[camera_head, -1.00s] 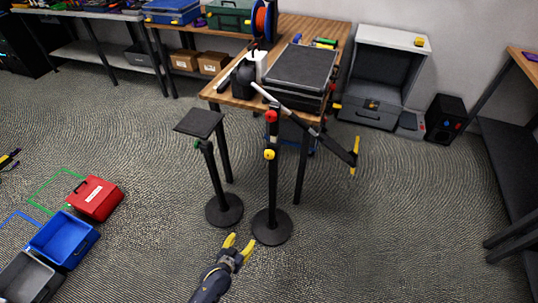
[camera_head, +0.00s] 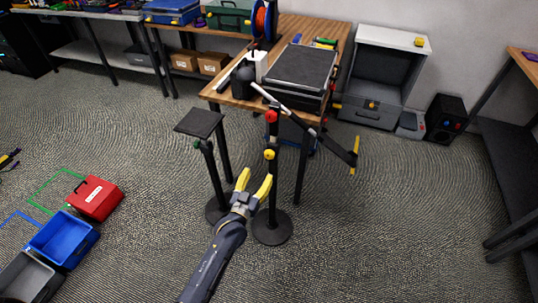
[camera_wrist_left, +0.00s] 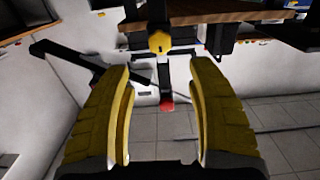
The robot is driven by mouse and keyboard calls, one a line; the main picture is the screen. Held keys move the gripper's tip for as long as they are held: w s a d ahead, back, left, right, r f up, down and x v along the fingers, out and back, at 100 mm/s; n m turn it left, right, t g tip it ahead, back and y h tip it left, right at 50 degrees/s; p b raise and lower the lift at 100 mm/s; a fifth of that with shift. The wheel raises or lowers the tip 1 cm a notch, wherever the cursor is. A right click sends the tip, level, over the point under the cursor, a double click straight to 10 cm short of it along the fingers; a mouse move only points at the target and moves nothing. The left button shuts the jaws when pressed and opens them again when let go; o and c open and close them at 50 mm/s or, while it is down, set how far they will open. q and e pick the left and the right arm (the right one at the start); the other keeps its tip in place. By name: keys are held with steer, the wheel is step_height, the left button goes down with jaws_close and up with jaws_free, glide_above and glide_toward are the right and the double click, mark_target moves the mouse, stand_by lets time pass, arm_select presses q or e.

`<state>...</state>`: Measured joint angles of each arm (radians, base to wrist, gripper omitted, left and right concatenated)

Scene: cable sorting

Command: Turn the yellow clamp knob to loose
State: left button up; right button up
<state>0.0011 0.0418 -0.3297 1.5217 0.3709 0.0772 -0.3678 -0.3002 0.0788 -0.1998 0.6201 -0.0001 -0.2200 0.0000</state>
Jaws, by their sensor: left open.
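The yellow clamp knob (camera_head: 270,155) sits on the upright pole of a black stand (camera_head: 272,228), below a red knob (camera_head: 271,116). My left gripper (camera_head: 256,178) has yellow fingers, spread open and empty. In the head view its fingertips are just below and left of the yellow knob. In the left wrist view the yellow knob (camera_wrist_left: 159,42) lies ahead, beyond the gap between the open fingers (camera_wrist_left: 160,72). The fingers appear apart from it. The knob's turn position is too small to read. My right gripper is not in view.
A slanted boom (camera_head: 310,130) extends right from the stand. A second stand with a flat black top (camera_head: 199,122) is close on the left. A wooden table (camera_head: 240,102) with a black case (camera_head: 301,68) stands behind.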

mark_target(268, 156)
arm_select(q)
steer(key=x, duration=1.2)
steer(key=shift+c, duration=0.2)
steer(key=c, duration=1.2)
